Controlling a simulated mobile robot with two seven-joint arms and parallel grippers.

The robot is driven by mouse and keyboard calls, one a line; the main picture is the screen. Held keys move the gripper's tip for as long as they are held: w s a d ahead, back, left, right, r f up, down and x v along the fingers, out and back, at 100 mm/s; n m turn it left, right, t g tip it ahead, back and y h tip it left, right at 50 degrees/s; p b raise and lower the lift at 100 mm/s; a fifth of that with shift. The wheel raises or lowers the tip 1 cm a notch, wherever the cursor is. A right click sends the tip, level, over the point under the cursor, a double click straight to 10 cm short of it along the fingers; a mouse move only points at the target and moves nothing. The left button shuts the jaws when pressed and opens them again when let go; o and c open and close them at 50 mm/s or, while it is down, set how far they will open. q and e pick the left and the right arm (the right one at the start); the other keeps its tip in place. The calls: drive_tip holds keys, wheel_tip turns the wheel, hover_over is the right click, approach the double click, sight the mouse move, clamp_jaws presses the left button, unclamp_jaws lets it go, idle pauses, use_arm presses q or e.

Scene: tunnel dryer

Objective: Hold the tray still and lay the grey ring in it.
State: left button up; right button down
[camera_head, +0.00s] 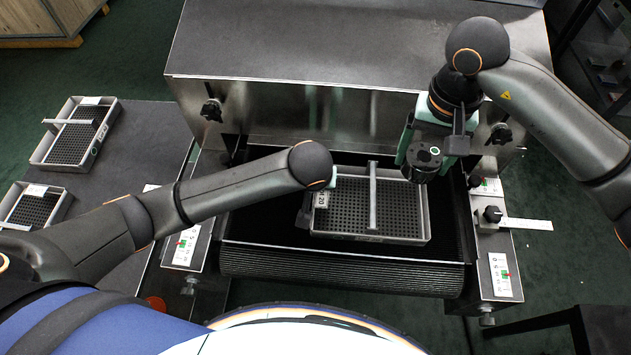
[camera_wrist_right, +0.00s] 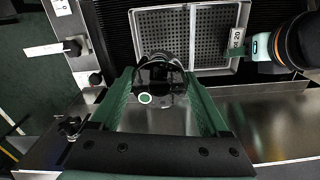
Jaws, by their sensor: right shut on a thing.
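The tray (camera_head: 400,237) is a grey open box with a perforated floor and a crossbar. It lies on the dark belt at the dryer's mouth; its rim also shows in the right wrist view (camera_wrist_right: 134,35). My right gripper (camera_head: 424,160) is shut on the dark grey ring (camera_wrist_right: 160,74) and holds it above the tray's far right corner. The ring bears a round white-and-green mark. My left gripper (camera_wrist_right: 258,46) is at the tray's left edge, beside a plate marked 20. Its fingers are mostly hidden by my arm in the head view.
The steel dryer housing (camera_head: 350,60) rises just behind the belt (camera_head: 340,270). Clamp knobs and a ruler (camera_head: 525,224) flank the belt. Two other trays (camera_head: 36,160) (camera_head: 12,203) rest on the side table (camera_head: 120,165) at left.

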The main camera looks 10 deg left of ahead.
use_arm(q)
clamp_jaws()
idle(0.4)
idle(1.1)
